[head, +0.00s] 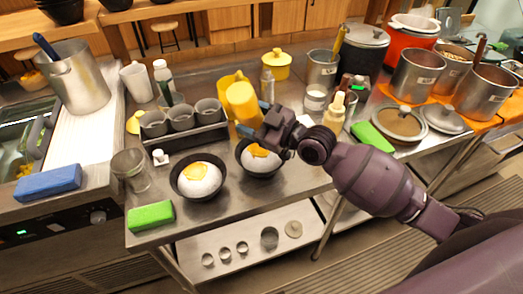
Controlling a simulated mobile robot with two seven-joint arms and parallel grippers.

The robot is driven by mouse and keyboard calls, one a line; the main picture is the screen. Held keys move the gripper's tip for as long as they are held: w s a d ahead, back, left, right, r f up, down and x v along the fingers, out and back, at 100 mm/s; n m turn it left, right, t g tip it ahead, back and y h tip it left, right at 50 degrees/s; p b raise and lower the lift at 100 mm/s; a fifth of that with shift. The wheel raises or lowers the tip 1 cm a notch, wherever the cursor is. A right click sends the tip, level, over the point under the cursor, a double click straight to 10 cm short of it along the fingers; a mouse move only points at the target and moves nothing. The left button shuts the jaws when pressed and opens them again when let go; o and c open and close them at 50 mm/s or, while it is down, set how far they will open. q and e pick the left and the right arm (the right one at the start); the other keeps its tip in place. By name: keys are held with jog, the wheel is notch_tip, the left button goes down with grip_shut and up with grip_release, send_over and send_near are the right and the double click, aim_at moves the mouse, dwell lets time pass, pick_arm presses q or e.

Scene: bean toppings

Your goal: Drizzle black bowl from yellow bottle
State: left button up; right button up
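A yellow bottle (242,100) is tilted, with its broad end up, above the back of the right-hand black bowl (262,174). My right gripper (251,118) comes in from the right and is closed around the bottle, with a bluish fingertip on each side. The right-hand bowl holds a white mound with an orange-yellow patch on top, partly hidden by the gripper. A second black bowl (184,192) stands to its left, with a white mound and a yellow-orange topping. My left gripper is not in view.
A rack of grey cups (186,138) stands behind the bowls. A clear glass (131,170) and a green sponge (151,215) are at the left. A light bottle (335,113) stands behind my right arm, near a green block (372,136). Pots fill the back right.

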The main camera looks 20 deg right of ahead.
dwell(0.6)
jog(key=shift+r+p, duration=0.35)
jog(key=shift+r, duration=0.2)
jog(key=shift+r+p, duration=0.7)
jog(key=shift+r, duration=0.1)
jog(key=shift+f, duration=0.1)
